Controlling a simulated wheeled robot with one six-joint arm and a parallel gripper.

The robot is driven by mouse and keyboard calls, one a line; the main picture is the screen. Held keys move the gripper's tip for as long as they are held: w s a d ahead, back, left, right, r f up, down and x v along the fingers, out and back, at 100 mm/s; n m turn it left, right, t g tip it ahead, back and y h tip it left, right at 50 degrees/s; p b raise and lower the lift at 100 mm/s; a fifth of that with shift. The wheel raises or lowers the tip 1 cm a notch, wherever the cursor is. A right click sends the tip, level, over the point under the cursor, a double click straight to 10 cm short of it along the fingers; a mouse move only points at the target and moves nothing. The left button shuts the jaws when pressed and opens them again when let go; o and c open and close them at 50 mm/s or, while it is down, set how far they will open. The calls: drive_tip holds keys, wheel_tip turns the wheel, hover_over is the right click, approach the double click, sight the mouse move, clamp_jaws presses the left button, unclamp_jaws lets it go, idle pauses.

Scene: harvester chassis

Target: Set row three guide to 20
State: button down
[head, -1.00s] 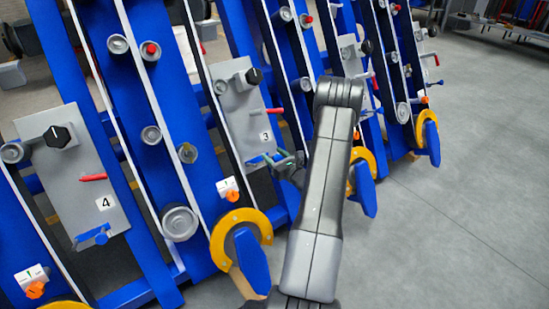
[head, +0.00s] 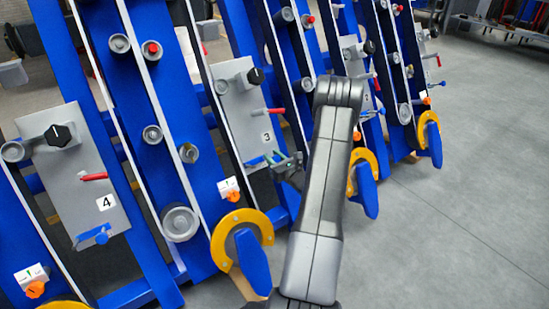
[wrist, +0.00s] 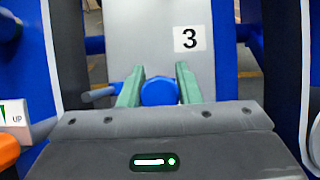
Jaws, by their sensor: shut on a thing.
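The row three panel (head: 240,110) is a grey plate with a "3" label, a black knob (head: 255,76), a red lever (head: 275,111) and a blue handle (head: 254,161) low down. In the wrist view the round blue hub of the handle (wrist: 160,92) sits between my green fingers, and its arm (wrist: 100,93) sticks out to the left. My gripper (wrist: 160,68) is shut on this blue handle, below the "3" label (wrist: 190,39). In the head view my gripper (head: 271,158) is at the panel's lower end. No scale reading is legible.
The row four panel (head: 75,170) stands at left with like controls. A white box with an orange knob (head: 231,194) is below row three's left side. Blue frame beams and yellow-rimmed discs (head: 225,240) stand close by. Grey floor (head: 460,210) is clear at right.

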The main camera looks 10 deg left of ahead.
drive_tip(key=c, duration=1.1)
unclamp_jaws()
drive_tip(key=p+v, duration=0.3)
drive_tip(key=v, duration=1.1)
drive_tip(key=shift+w+a, duration=0.1)
drive_tip(key=b+x, duration=0.3)
drive_tip(key=x, duration=1.1)
drive_tip(key=shift+f, duration=0.1)
drive_tip(key=shift+w+d+r+p, duration=0.25)
drive_tip(key=shift+d+p, duration=0.15)
drive_tip(key=shift+p, duration=0.05)
drive_tip(key=shift+s+d+f, duration=0.15)
drive_tip(key=shift+s+d, duration=0.3)
drive_tip(key=shift+d, duration=0.1)
